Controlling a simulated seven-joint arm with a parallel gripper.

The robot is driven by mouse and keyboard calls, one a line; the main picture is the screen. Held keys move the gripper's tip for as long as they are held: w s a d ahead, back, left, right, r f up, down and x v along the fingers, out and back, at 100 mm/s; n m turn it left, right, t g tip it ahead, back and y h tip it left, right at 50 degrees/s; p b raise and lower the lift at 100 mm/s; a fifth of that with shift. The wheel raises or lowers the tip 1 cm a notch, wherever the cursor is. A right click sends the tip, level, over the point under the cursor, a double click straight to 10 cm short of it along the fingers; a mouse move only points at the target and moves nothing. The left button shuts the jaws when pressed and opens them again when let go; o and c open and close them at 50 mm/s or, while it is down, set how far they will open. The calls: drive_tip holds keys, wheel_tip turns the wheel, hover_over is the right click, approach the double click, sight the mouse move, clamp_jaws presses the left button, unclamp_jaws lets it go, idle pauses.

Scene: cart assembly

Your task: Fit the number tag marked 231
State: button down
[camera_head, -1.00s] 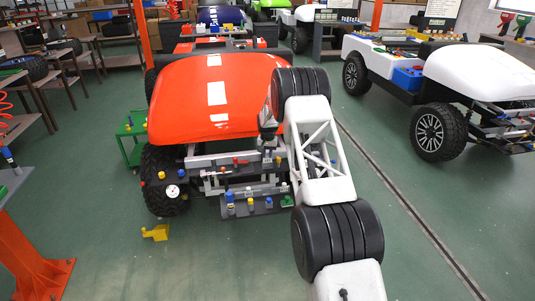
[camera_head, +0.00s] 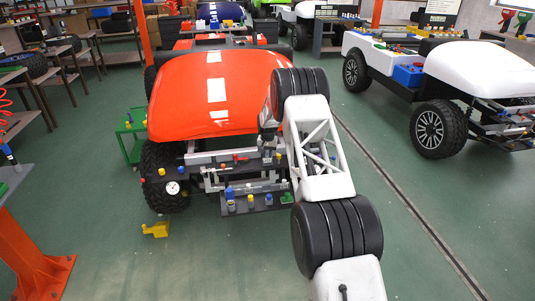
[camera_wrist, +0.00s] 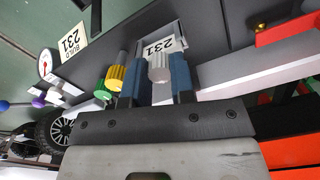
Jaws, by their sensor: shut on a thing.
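The white number tag marked 231 (camera_wrist: 161,47) shows in the wrist view at the end of a grey ribbed knob (camera_wrist: 159,69), by a grey frame (camera_wrist: 178,28). My gripper (camera_wrist: 156,85) has its two blue fingers shut on this knob, one on each side. The tag lies just beyond the fingertips; whether it sits inside the frame or only in front of it I cannot tell. A card reading BUILD 231 (camera_wrist: 74,39) is to the left. In the head view the fingertips and tag are too small to make out by the orange-hooded cart (camera_head: 215,95).
A yellow knob (camera_wrist: 115,76) and a green knob (camera_wrist: 101,90) stand close left of my fingers. A round dial (camera_wrist: 46,63) is farther left. A red block (camera_wrist: 287,27) is at upper right. A yellow piece (camera_head: 155,229) lies on the floor; open floor is in front of the cart.

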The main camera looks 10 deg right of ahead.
drive_tip(key=shift+f, duration=0.55)
idle(0.4)
drive_tip(key=c, duration=0.9)
unclamp_jaws()
drive_tip(key=shift+r, duration=0.15)
drive_tip(key=shift+r, duration=3.75)
